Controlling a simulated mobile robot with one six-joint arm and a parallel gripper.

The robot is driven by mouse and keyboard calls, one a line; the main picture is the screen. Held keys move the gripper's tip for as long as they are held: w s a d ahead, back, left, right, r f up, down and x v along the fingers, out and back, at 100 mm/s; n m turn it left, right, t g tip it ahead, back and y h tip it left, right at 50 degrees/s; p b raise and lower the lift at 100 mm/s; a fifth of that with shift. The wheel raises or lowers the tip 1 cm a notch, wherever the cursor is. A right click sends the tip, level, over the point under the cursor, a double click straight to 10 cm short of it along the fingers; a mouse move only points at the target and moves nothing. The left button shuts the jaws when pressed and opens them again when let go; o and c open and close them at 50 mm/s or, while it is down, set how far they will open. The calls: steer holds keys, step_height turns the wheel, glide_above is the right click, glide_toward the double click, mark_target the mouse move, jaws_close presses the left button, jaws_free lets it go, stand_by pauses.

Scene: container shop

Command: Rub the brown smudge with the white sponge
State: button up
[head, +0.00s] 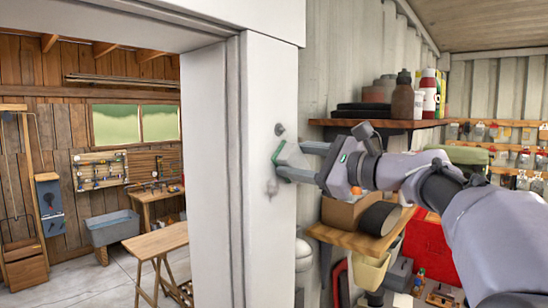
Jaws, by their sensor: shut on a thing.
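My gripper (290,161) reaches left from the arm to the white door post. Its two grey fingers are shut on the white sponge (291,155), which has a green edge facing the post. The sponge is at or very close to the post's face; I cannot tell if it touches. A small dark grey-brown spot (280,129) shows on the post just above the sponge. A paler grey blotch (271,188) shows just below it. Neither is clearly brown at this size, and part of the post behind the sponge is hidden.
An upper shelf (375,123) with bottles and cans is right of the post. A lower wooden shelf (345,238) with a dark roll and a box lies under my arm. A red case (427,246) is below right. The doorway left opens onto a workshop with a wooden table (157,242).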

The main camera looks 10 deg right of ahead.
steer(key=shift+w+d+f, duration=0.1)
steer(key=shift+w+d, duration=0.45)
steer(key=shift+d, duration=0.2)
steer(key=shift+s, duration=0.3)
steer(key=b+v, duration=0.1)
steer(key=v, duration=0.4)
steer(key=shift+b, duration=0.3)
steer(key=shift+s+d, duration=0.1)
steer(key=shift+s, duration=0.15)
steer(key=shift+d, duration=0.1)
steer(key=b+v, duration=0.1)
steer(key=v, duration=0.2)
steer(key=shift+w, duration=0.1)
